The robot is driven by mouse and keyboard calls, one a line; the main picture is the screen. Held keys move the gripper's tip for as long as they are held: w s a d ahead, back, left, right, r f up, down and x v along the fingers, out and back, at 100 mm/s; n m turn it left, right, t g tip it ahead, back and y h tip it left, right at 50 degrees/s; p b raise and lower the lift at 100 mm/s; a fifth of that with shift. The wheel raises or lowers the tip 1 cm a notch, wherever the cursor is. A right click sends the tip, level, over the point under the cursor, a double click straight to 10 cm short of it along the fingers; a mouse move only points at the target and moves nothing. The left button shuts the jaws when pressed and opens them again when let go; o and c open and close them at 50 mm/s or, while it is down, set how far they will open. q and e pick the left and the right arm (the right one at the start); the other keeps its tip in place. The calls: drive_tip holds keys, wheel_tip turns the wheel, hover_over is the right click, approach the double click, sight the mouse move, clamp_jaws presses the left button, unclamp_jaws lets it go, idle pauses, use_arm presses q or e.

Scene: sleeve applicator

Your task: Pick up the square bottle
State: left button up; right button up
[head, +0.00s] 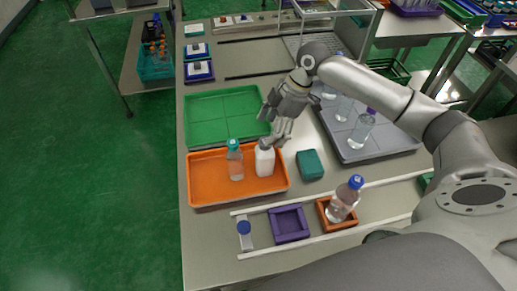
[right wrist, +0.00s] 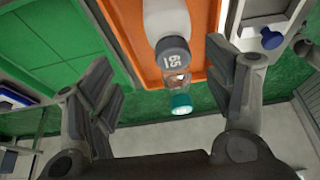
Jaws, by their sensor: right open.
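Two bottles stand upright in the orange tray (head: 212,192): a white bottle (head: 264,162) with a grey cap, and a clear bottle (head: 236,166) with a teal cap. I cannot tell for certain which is the square bottle. My right gripper (head: 273,128) is open and empty, just behind and above the white bottle's cap. In the right wrist view, the white bottle (right wrist: 165,18), its cap marked "65", and the teal-capped bottle (right wrist: 181,88) show between the spread fingers (right wrist: 165,92). No contact is visible. My left gripper is not in view.
An empty green tray (head: 222,115) lies behind the orange one. A grey tray (head: 385,145) with several clear bottles is at the right. A teal block (head: 310,164) lies beside the orange tray. In front, white rails flank a purple holder (head: 289,224) and a brown holder with a blue-capped bottle (head: 345,200).

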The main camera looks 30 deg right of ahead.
sight(260, 153)
drive_tip(key=f, duration=0.1)
drive_tip(key=s+a+f, duration=0.1)
drive_tip(key=a+f, duration=0.1)
drive_tip(key=shift+s+f+p, duration=0.15)
drive_tip(key=shift+f+p, duration=0.15)
drive_tip(key=shift+p, duration=0.1)
drive_tip(key=shift+w+f, duration=0.2)
drive_tip(key=shift+f, duration=0.1)
drive_tip(key=p+x, duration=0.2)
drive_tip(key=x, duration=0.2)
drive_tip(key=shift+f, duration=0.25)
drive_tip(key=shift+a+f, duration=0.15)
drive_tip(key=shift+f, duration=0.15)
drive_tip(key=c, duration=0.9)
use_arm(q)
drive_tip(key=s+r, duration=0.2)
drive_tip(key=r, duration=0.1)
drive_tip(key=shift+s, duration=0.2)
use_arm(e)
drive_tip(key=c, duration=0.4)
